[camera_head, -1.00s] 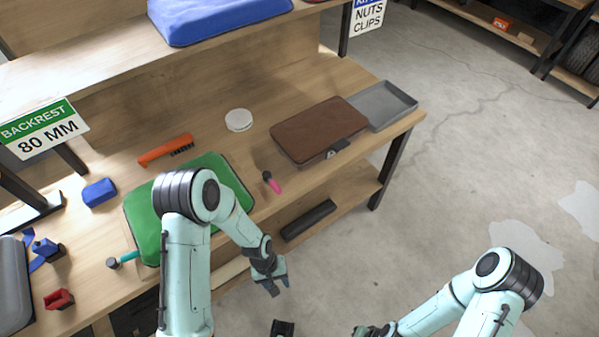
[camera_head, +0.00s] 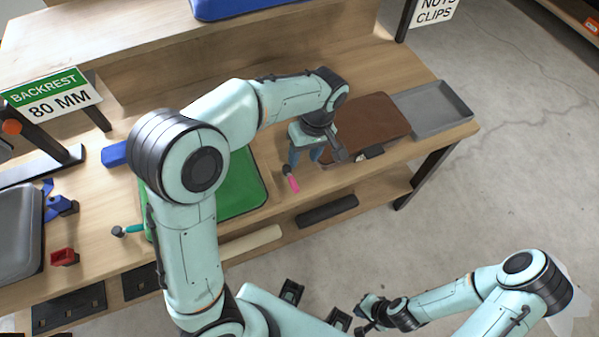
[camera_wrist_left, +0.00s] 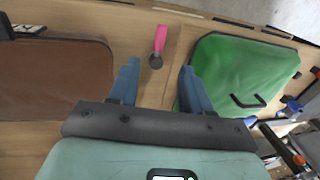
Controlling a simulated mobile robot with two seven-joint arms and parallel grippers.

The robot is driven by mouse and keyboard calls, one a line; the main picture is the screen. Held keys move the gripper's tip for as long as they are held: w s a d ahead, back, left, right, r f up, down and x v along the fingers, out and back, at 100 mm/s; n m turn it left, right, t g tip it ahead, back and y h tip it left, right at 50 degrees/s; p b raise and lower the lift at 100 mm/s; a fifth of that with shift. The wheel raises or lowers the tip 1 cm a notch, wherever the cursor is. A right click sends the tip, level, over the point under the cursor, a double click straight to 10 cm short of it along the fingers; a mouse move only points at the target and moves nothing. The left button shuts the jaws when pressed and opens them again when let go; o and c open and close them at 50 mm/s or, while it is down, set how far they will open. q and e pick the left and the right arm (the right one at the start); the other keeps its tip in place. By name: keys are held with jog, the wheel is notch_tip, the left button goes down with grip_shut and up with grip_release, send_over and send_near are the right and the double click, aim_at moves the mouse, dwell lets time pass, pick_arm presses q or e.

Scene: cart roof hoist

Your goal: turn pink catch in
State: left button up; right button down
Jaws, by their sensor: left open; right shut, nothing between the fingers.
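The pink catch (camera_head: 293,184) is a small pink bar with a dark round pivot, at the front edge of the bench between the green pad (camera_head: 245,187) and the brown pad (camera_head: 375,122). In the left wrist view the pink catch (camera_wrist_left: 160,40) points toward the bench's front edge, its dark pivot close to the gap between my fingertips. My left gripper (camera_head: 306,157) is open and empty, pointing down just behind the catch; its fingers (camera_wrist_left: 158,72) lie either side of the pivot in that view. My right gripper (camera_head: 366,319) is shut and empty, low over the floor.
A grey tray (camera_head: 435,110) stands right of the brown pad. A teal catch (camera_head: 130,230) sits at the green pad's left. A red block (camera_head: 65,257) and blue parts (camera_head: 60,206) lie further left. A shelf runs below the bench.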

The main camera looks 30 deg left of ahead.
aim_at(295, 184)
pick_arm(q)
jog(key=f, duration=0.4)
jog(key=s+a+f+b, duration=0.1)
jog(key=f, duration=0.3)
jog(key=s+f, duration=0.1)
jog(key=f, duration=0.3)
jog(key=shift+a+f, duration=0.1)
jog(key=shift+a, duration=0.15)
pick_arm(e)
jog(key=shift+s+f, duration=0.6)
jog(key=shift+f, duration=0.3)
pick_arm(q)
grip_shut()
